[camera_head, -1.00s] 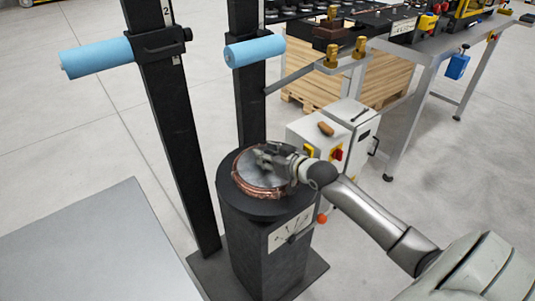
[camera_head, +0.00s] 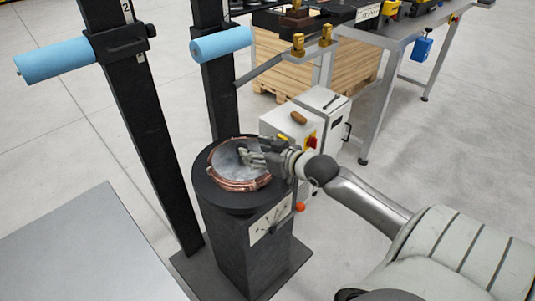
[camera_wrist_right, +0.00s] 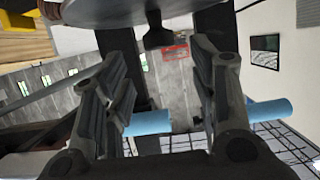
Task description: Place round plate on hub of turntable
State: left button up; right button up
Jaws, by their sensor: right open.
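The turntable is a black pedestal with a round top (camera_head: 215,194). A ring of copper tube (camera_head: 232,184) lies on that top. The grey round plate (camera_head: 226,160) lies flat within the ring. The hub under it is hidden. My right gripper (camera_head: 246,156) is just above the right part of the plate, with its fingers spread. In the right wrist view the plate (camera_wrist_right: 105,10) fills the top edge, and its dark knob (camera_wrist_right: 157,38) stands beyond the gap between my open right fingers (camera_wrist_right: 157,62). My left gripper is not in view.
Two black posts with blue rollers (camera_head: 65,60) (camera_head: 221,44) stand behind and left of the turntable. A control box (camera_head: 290,128) stands close on its right. A grey table surface (camera_head: 85,250) is at lower left. A workbench is at back right.

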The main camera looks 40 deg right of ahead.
jog(key=shift+v, duration=2.35)
